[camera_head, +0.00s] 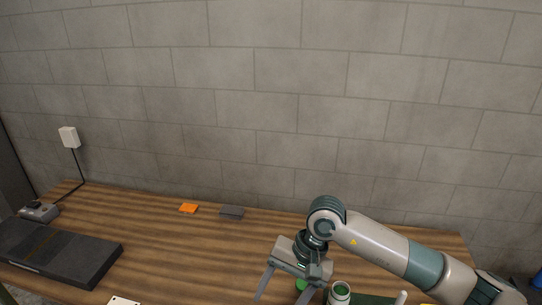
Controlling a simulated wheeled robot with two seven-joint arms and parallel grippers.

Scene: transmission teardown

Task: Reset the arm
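My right arm comes in from the right edge, and its gripper (282,294) hangs over the front middle of the table. Its two fingers are spread apart and point down, and I see nothing held between them. The fingertips are at or below the bottom edge of the picture. A small green thing (301,285) shows just behind the right finger, partly hidden. My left gripper is not in view.
The wooden table (190,250) stands against a grey block wall. A black flat case (60,252) and a grey device (39,211) lie left. Orange (188,208) and dark grey (232,212) pieces lie at the back. A pale cylindrical part (339,293) stands right of the gripper.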

